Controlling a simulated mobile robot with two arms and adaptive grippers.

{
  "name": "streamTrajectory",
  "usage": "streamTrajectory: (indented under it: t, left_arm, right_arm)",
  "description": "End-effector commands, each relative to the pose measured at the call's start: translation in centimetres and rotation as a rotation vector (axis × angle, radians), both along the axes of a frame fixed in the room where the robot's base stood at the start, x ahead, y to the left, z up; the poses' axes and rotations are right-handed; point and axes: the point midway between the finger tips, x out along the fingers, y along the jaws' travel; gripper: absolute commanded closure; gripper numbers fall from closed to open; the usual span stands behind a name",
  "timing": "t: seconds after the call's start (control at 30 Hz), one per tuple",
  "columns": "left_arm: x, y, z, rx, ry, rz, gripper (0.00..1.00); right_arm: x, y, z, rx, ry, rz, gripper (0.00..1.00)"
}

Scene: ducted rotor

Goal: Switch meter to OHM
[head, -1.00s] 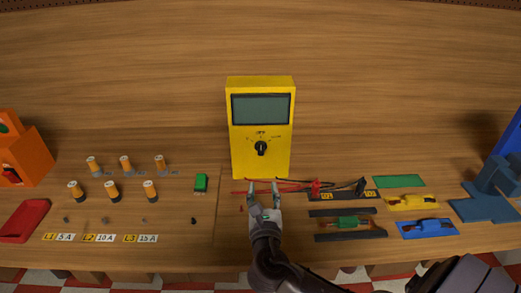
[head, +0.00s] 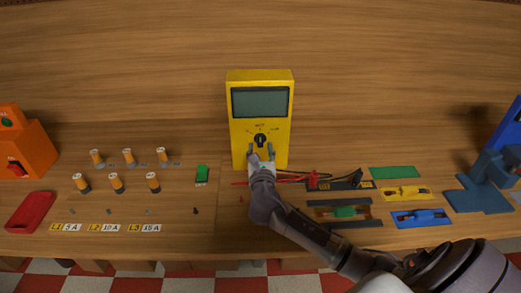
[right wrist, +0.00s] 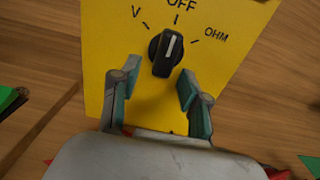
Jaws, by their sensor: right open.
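The yellow meter (head: 237,131) stands upright at the back middle of the bench, with a blank grey screen (head: 260,102). Its black dial (head: 260,140) also shows in the right wrist view (right wrist: 165,53). The dial's white line points up, close to the OFF mark; V is printed to its left and OHM (right wrist: 216,36) to its right. My right gripper (head: 261,152) is open just below the dial. In the right wrist view its fingertips (right wrist: 158,83) lie either side of the dial's lower part; I cannot tell if they touch it. My left gripper is not in view.
Red and black leads (head: 313,179) lie right of the meter's foot. Yellow (head: 403,193) and blue (head: 421,217) parts lie on the right. A blue stand (head: 479,198) is at the far right.

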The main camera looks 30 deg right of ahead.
Motion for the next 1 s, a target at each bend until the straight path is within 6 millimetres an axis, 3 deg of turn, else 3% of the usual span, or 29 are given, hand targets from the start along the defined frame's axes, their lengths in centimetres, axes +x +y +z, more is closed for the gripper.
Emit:
streamTrajectory:
  t: [0.2, 0.47, 1.0]
  left_arm:
    - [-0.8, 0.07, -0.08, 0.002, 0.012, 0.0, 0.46]
    - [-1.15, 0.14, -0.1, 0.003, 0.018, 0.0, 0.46]
    - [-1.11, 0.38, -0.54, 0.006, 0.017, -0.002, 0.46]
  right_arm:
    - [0.01, -0.01, 0.0, 0.0, 0.0, 0.0, 0.56]
    - [-0.01, 0.01, -0.01, 0.0, 0.0, 0.0, 0.99]
    - [0.11, 0.26, -0.14, 0.098, -0.059, 0.0, 1.0]
